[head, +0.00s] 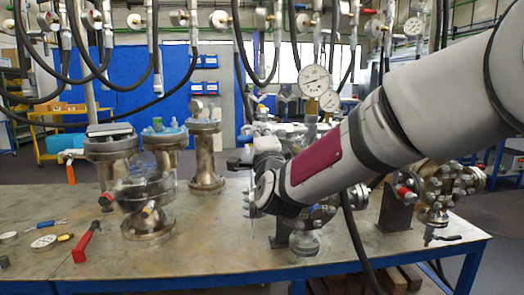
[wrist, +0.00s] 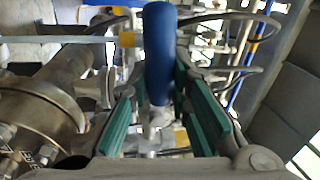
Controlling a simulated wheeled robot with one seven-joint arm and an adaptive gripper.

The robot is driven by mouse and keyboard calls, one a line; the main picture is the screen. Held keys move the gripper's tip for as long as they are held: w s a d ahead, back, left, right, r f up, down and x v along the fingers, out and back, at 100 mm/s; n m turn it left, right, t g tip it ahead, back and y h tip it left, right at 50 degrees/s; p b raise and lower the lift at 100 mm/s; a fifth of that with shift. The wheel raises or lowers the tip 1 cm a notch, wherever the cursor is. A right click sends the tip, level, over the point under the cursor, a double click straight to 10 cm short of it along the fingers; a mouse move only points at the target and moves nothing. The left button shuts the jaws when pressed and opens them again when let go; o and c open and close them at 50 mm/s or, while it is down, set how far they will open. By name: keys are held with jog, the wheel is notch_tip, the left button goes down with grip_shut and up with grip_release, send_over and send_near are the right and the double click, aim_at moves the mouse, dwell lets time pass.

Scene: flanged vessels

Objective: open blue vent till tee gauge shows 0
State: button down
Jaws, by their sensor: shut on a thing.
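The blue vent handle (wrist: 159,45) stands upright in the wrist view, its lower end between the green finger pads. My gripper (wrist: 158,90) is shut on it. In the head view my arm reaches in from the right to the fittings mid-table, and the arm and wrist hide the handle there. A round white-faced gauge (head: 314,80) stands just behind my forearm, with a second, smaller gauge (head: 329,100) close beside it. I cannot tell which is the tee gauge, and the needles are too small to read.
Flanged vessels (head: 147,208) stand on the left of the metal table (head: 190,262). A red-handled hammer (head: 87,240) and a loose gauge (head: 44,242) lie at front left. Black hoses hang overhead, and one crosses in front of the table. Flanged piping (head: 437,185) stands at right.

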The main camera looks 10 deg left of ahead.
jog(key=shift+r+m+b, duration=0.2)
jog(key=shift+m+b, duration=0.15)
jog(key=shift+m, duration=0.35)
jog(key=shift+r, duration=0.1)
jog(key=c, duration=1.5)
grip_release()
jog(key=shift+o, duration=0.2)
jog(key=shift+s, duration=0.1)
jog(key=v, duration=1.1)
jog(key=shift+s, duration=0.4)
